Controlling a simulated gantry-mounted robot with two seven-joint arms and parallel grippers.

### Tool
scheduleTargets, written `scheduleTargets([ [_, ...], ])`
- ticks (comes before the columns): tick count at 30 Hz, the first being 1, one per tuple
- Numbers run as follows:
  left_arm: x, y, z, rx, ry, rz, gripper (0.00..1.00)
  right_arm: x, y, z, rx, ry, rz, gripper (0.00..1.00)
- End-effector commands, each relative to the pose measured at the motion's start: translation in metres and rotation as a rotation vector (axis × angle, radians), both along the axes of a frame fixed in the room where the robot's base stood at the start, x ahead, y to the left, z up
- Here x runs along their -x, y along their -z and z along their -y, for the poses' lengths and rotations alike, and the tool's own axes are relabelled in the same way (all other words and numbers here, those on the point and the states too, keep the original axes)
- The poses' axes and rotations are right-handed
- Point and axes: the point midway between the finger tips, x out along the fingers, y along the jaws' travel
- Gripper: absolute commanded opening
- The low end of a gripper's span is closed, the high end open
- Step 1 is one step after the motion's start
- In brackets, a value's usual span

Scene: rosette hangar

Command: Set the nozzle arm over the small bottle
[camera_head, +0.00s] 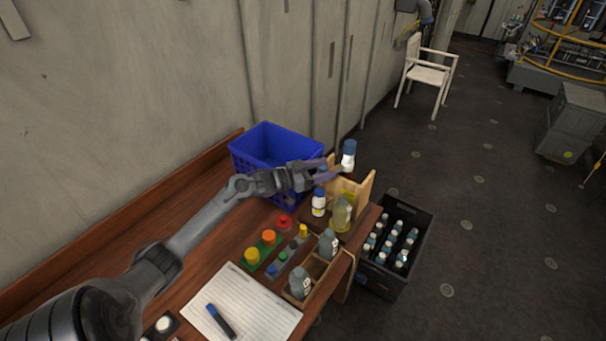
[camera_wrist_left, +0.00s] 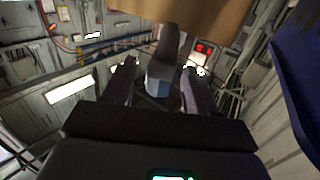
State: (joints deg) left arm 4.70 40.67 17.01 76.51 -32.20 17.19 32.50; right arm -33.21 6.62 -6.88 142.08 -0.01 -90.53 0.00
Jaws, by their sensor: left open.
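My left gripper (camera_head: 331,169) reaches from the left over the table, beside a small wooden stand (camera_head: 365,187). In the left wrist view the gripper (camera_wrist_left: 157,78) is open. A grey rounded piece with a pale blue lower part (camera_wrist_left: 160,78) shows between its fingers; I cannot tell whether it touches them or is the nozzle arm. A white bottle with a blue cap (camera_head: 348,155) stands high at the wooden stand, just beyond the fingertips. A small white bottle with a blue cap (camera_head: 319,203) stands below the gripper, beside a bottle of yellowish liquid (camera_head: 341,215). No nozzle arm is clearly recognisable in the head view.
A blue basket (camera_head: 270,150) stands behind the gripper against the wall. Grey bottles (camera_head: 300,284), coloured-capped items (camera_head: 268,237) and a notepad with a marker (camera_head: 242,308) lie nearer. A black crate of bottles (camera_head: 405,262) stands beyond the table's right edge.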

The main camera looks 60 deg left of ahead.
Motion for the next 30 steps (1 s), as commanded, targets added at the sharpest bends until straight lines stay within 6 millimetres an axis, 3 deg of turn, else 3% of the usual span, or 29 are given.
scheduleTargets([
  [9,0.050,0.001,-0.012,0.000,0.001,-0.002,0.57,0.000,-0.002,0.000,-0.001,0.001,0.000,0.43],
  [15,0.073,0.001,-0.018,0.000,0.001,-0.002,0.57,0.000,-0.003,0.000,0.002,-0.002,0.000,0.43],
  [30,0.084,0.000,-0.021,0.000,0.001,0.000,0.57,0.000,-0.003,0.002,0.009,-0.005,0.000,0.43],
])
